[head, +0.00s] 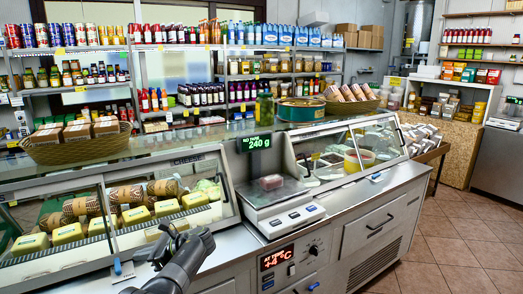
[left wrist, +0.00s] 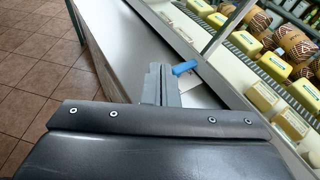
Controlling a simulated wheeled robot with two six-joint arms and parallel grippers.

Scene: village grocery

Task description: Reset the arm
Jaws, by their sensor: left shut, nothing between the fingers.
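My left gripper (head: 168,232) shows low in the head view, left of centre, above the steel counter front of the display case (head: 215,245). Its dark arm comes up from the bottom edge. In the left wrist view the gripper's grey fingers (left wrist: 161,84) lie together, shut with nothing between them. They are over the pale counter ledge (left wrist: 125,45), close to a small blue-handled item (left wrist: 185,67); whether they touch it I cannot tell. My right gripper is in neither view.
A wicker basket (head: 75,152) stands on top. The tiled floor (head: 450,250) at right is clear.

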